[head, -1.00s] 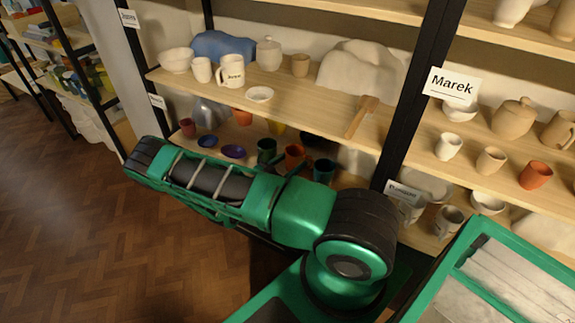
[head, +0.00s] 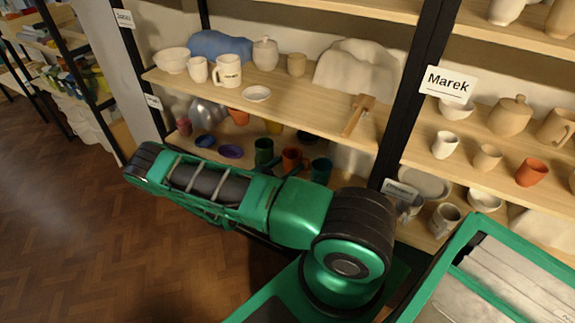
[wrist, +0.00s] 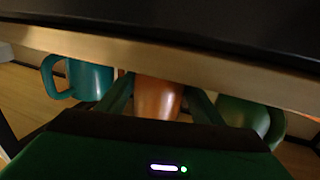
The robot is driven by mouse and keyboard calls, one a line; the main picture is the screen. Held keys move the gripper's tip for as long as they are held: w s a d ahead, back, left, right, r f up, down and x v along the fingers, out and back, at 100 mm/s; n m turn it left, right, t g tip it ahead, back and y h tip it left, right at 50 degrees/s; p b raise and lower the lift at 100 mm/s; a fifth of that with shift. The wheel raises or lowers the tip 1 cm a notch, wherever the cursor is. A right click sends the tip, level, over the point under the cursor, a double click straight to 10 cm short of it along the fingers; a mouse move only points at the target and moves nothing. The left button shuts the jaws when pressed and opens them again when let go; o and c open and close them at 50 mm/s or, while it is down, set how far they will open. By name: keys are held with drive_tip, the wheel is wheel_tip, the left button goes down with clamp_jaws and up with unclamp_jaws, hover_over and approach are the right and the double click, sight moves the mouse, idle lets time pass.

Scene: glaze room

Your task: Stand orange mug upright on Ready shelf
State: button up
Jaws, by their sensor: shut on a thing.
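In the wrist view my gripper (wrist: 158,100) is shut on the orange mug (wrist: 158,97), one finger on each side. The teal mug (wrist: 88,78) is close on the left and the green mug (wrist: 245,115) close on the right. The orange mug's lower part is hidden behind my gripper. In the head view my arm hides most of the gripper. I cannot read a Ready label on any shelf.
A shelf board edge (wrist: 200,62) passes just above the mugs. The shelf above holds pale pottery and a wooden tool (head: 357,115). A black post (head: 412,95) separates the Marek bay (head: 449,83).

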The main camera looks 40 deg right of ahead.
drive_tip(key=o, duration=1.2)
drive_tip(key=shift+c, duration=0.2)
drive_tip(key=shift+f, duration=0.1)
drive_tip(key=a, duration=1)
drive_tip(key=shift+s+a, duration=0.3)
drive_tip(key=shift+a, duration=0.1)
